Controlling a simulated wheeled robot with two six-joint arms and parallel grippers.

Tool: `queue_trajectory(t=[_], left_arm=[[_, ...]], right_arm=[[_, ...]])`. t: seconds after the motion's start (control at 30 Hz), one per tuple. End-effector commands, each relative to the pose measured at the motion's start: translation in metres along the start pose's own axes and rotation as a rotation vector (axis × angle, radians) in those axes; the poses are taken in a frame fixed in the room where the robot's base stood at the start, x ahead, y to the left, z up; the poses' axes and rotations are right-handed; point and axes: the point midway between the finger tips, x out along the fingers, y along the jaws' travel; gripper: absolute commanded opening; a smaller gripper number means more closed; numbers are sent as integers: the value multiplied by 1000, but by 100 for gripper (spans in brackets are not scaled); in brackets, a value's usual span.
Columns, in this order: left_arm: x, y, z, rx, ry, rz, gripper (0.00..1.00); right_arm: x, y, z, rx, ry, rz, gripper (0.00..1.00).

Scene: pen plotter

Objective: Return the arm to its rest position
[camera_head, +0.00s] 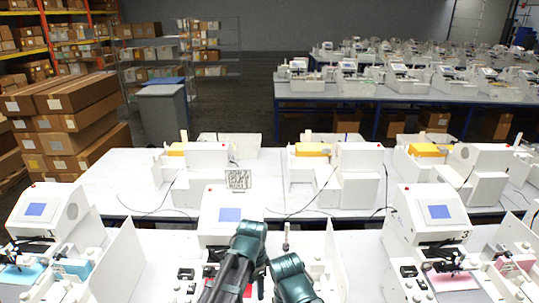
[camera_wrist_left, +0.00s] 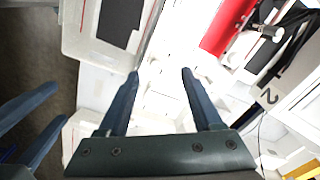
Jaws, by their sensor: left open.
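My left gripper shows in the left wrist view (camera_wrist_left: 160,72) with its two dark blue fingers spread apart and nothing between them. It is over white machine parts. In the head view, the teal wrist of my left arm (camera_head: 250,235) is in front of the middle white plotter (camera_head: 222,205), which has a blue screen; the fingertips cannot be made out there. My right arm's teal wrist (camera_head: 292,278) is at the bottom, close to the left one. Two more blue fingers, apart, seem to be my right gripper in the left wrist view (camera_wrist_left: 48,125).
Similar white machines stand left (camera_head: 45,215) and right (camera_head: 432,215). A red cylinder (camera_wrist_left: 228,25) and a panel marked 2 (camera_wrist_left: 268,97) are near my left gripper. A second table (camera_head: 120,175) holds more machines. Stacked boxes (camera_head: 70,125) stand far left.

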Motion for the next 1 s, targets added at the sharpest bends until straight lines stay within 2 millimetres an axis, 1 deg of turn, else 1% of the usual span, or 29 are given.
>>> queue_trajectory(t=[0.03, 0.1, 0.2, 0.3, 0.5, 0.53, 0.57, 0.6, 0.77, 0.87, 1.0], left_arm=[[0, 1, 26, -131, 4, -5, 66], [-1, -2, 52, -316, 11, -11, 66], [-1, -5, 80, -538, 21, -19, 66], [-1, -6, 104, -725, 30, -25, 66], [-2, -3, 145, -1050, 47, -33, 66], [1, -2, 148, -1085, 49, -34, 66], [13, -1, 141, -1061, 44, -33, 66], [21, 2, 137, -1046, 38, -33, 66], [50, 15, 126, -999, 18, -34, 66], [70, 26, 119, -966, 2, -36, 66], [108, 44, 107, -908, -23, -40, 66]], right_arm=[[0, 0, 0, 0, 0, 0, 60], [0, 0, 0, 0, 0, 0, 60], [0, 0, 0, 0, 0, 0, 60], [0, 0, 0, 0, 0, 0, 60], [0, 0, 0, 0, 0, 0, 60], [3, 0, 0, 0, 0, 0, 60], [15, -1, -1, -1, 0, 0, 60], [23, -2, -2, -2, 0, 0, 60], [51, -5, -3, -5, 1, 1, 60], [72, -6, -5, -7, 1, 1, 60], [110, -10, -7, -11, 2, 2, 60]])
